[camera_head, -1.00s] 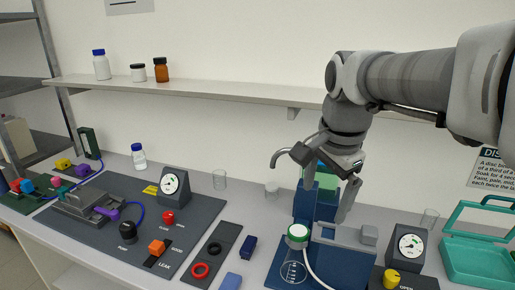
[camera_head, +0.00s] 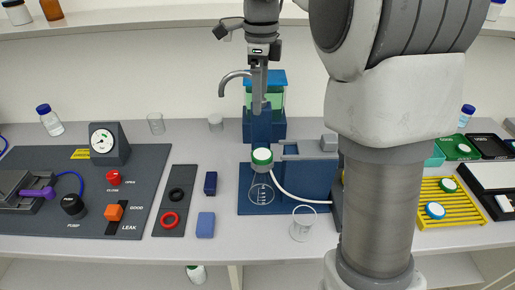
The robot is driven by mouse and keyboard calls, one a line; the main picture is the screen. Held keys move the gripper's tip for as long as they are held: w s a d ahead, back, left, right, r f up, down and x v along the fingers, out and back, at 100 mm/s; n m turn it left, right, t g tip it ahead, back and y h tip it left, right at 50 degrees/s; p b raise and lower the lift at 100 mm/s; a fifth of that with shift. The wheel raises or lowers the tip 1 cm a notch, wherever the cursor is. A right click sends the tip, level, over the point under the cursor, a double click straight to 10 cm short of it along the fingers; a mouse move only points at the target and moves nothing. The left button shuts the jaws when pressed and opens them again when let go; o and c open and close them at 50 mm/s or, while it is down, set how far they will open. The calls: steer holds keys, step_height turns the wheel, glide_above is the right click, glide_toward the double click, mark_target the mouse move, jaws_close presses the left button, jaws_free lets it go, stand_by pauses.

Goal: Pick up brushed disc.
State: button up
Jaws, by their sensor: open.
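I cannot pick out a brushed disc for certain. A white disc-shaped piece with a green rim (camera_head: 447,185) and one with a blue rim (camera_head: 435,210) lie on the yellow slatted rack (camera_head: 462,205) at the right. Another white top with a green rim (camera_head: 262,157) sits on a conical flask (camera_head: 261,190). My gripper (camera_head: 258,102) is open and empty, pointing down in front of the blue stand with a green tank (camera_head: 279,95), above the flask. It shows nearly edge-on, so the gap between its fingers is hard to see.
My arm hides part of the bench right of the blue stand. A clear beaker (camera_head: 302,224) stands at the front. The grey panel with a gauge (camera_head: 104,144) fills the left. A green tray (camera_head: 458,148) and a black tray (camera_head: 490,146) lie at the back right.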

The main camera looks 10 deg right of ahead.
glide_above(262, 154)
steer(key=f, duration=1.2)
steer(key=shift+w+a, duration=0.15)
steer(key=shift+a, duration=0.1)
steer(key=shift+d+f+p, duration=0.15)
steer(key=shift+f+p, duration=0.1)
steer(key=shift+f, duration=1.15)
steer(key=shift+d+f+p, duration=0.1)
steer(key=shift+f+p, duration=0.1)
steer(key=shift+f, duration=1.15)
steer(key=c, duration=1.3)
steer(key=shift+r, duration=0.1)
